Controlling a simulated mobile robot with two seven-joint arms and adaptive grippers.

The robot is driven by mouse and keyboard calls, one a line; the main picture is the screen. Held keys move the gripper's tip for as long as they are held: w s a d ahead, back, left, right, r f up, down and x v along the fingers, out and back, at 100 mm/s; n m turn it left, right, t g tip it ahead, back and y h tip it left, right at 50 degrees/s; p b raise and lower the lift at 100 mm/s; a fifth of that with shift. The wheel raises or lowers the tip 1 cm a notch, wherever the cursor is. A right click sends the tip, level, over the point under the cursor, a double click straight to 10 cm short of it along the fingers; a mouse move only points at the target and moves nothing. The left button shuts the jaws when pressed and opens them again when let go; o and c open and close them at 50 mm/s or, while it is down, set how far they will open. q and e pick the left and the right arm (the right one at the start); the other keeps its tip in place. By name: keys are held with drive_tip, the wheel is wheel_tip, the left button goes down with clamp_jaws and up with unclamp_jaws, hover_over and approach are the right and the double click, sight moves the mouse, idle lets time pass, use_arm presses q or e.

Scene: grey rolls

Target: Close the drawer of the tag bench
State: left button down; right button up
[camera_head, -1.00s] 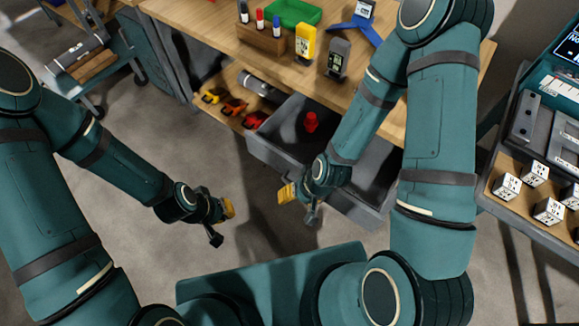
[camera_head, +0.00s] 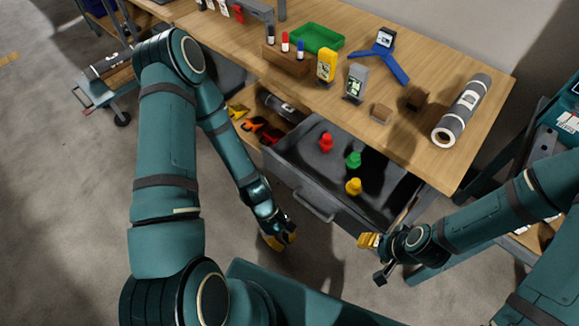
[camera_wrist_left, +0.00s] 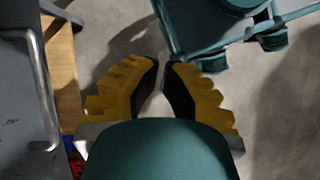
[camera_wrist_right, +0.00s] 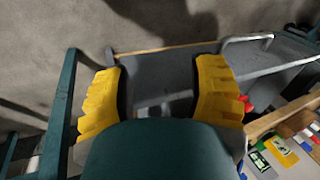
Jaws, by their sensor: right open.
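The tag bench (camera_head: 425,135) has a wooden top. Its grey drawer (camera_head: 347,214) is pulled out, with a bar handle (camera_head: 314,207) on its front. A red, a green and a yellow piece stand in the drawer. The handle shows at the left of the left wrist view (camera_wrist_left: 45,95). My right gripper (camera_head: 372,258) is open and empty, in front of the drawer's right end. The drawer also shows beyond it in the right wrist view (camera_wrist_right: 260,62).
A green tray (camera_head: 316,38), a marker block (camera_head: 286,62), two tag devices, a blue stand (camera_head: 380,60) and a grey roll (camera_head: 463,110) are on the bench. A low shelf holding coloured tools is left of the drawer. The floor in front is clear.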

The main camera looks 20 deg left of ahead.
use_arm(q)
drive_tip(key=n+h, duration=0.2)
drive_tip(key=n, duration=0.2)
drive_tip(key=n+t+y+p, duration=0.1)
drive_tip(key=n+t+p, duration=0.1)
drive_tip(key=n+t, duration=2.45)
approach(269, 164)
drive_tip(key=w+r+n+g, duration=0.2)
drive_tip(key=w+d+r+n+g, duration=0.1)
drive_tip(key=w+r+n+g, duration=0.1)
drive_tip(key=n, duration=0.1)
drive_tip(key=w+r+n+g, duration=0.2)
drive_tip(key=g, duration=0.1)
drive_tip(key=shift+w+d+r+n, duration=0.15)
drive_tip(key=shift+d+n, duration=0.1)
drive_tip(key=shift+d, duration=0.15)
